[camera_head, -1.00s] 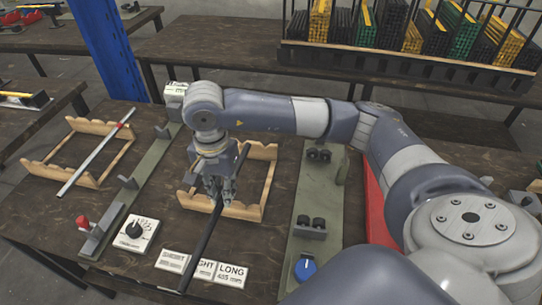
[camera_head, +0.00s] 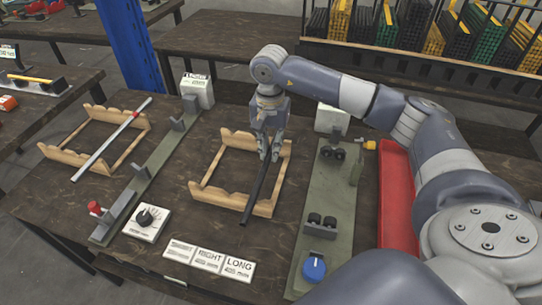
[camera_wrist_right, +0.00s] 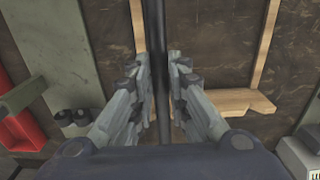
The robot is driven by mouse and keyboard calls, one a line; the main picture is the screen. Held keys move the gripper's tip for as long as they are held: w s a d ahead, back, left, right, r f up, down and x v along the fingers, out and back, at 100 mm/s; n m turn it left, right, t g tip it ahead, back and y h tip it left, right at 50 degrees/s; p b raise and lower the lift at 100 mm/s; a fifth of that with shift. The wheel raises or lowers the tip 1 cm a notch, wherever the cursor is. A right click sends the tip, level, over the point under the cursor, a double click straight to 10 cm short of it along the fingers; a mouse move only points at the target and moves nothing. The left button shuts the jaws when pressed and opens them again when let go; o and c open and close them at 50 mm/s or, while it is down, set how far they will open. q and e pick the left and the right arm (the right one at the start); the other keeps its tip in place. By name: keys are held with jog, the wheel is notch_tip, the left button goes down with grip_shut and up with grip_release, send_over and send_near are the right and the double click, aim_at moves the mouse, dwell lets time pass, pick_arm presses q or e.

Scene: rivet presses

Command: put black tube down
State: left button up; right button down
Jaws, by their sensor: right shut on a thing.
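The black tube (camera_head: 257,198) is in the fingers of my right gripper (camera_head: 270,154). It slants over the right part of the middle wooden rack (camera_head: 208,192), and its near end reaches past the rack's front notched rail. I cannot tell whether the tube touches the rail. In the right wrist view the tube (camera_wrist_right: 154,35) runs between the two fingers (camera_wrist_right: 164,95), with a rack rail (camera_wrist_right: 267,45) to its right. The fingers hide part of the tube. My left gripper is out of view.
A second wooden rack (camera_head: 59,157) on the left holds a silver tube (camera_head: 105,148). Green fixture plates (camera_head: 150,182) flank the middle rack. A red tray (camera_head: 394,200) lies at right.

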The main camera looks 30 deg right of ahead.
jog(key=shift+w+d+f+b, duration=0.1)
jog(key=shift+d+f+b, duration=0.1)
jog(key=shift+f+b, duration=1.2)
jog(key=shift+f+p, duration=0.4)
jog(key=shift+p, duration=0.05)
jog(key=shift+f, duration=0.15)
jog(key=c, duration=1.6)
grip_release()
jog(key=shift+o, duration=0.2)
jog(key=shift+r+p, duration=0.35)
jog(key=shift+r, duration=0.3)
notch_tip(320, 180, up, 11)
jog(key=p, duration=0.7)
